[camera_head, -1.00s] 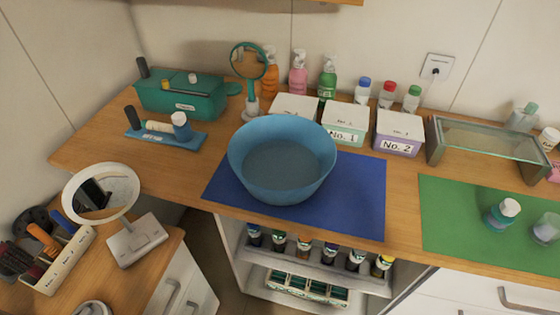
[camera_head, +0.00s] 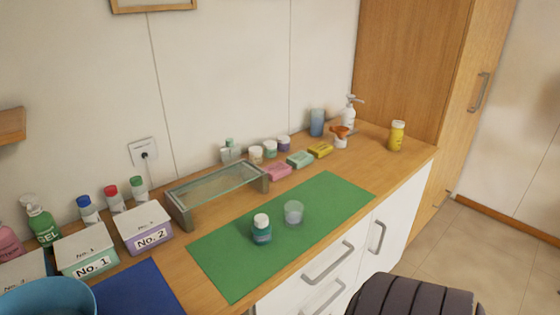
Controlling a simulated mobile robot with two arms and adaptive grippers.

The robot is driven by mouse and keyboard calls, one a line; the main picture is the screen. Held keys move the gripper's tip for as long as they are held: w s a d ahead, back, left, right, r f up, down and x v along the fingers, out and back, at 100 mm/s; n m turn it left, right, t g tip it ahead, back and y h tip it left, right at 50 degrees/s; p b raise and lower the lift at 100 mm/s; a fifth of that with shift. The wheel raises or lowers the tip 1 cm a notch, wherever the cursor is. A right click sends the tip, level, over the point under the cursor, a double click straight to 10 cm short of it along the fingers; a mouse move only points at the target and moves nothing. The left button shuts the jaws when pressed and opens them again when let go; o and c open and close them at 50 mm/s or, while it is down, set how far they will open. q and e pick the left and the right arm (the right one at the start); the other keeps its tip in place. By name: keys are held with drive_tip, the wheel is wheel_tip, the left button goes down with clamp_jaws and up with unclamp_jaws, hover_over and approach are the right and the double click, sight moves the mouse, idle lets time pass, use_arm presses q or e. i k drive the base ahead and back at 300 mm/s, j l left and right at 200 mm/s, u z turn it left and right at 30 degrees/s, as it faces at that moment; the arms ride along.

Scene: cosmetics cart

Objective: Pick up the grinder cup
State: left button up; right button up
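A small clear cup (camera_head: 293,212) stands upright on the green mat (camera_head: 336,192), to the right of a teal bottle with a white cap (camera_head: 262,229). Farther back stands a small white cup-like item with an orange-brown top (camera_head: 341,136), near the right end of the counter. I cannot tell for sure which of these is the grinder cup. Neither of my grippers shows in the view.
A glass-topped stand (camera_head: 218,190) is left of the mat. Boxes No. 1 (camera_head: 88,252) and No. 2 (camera_head: 144,229), and a blue bowl (camera_head: 48,300), are at left. Soaps, jars and a yellow bottle (camera_head: 396,136) line the back. A dark ribbed shape (camera_head: 415,297) stands in front.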

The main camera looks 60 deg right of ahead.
sight(294, 214)
drive_tip(key=z, duration=1.85)
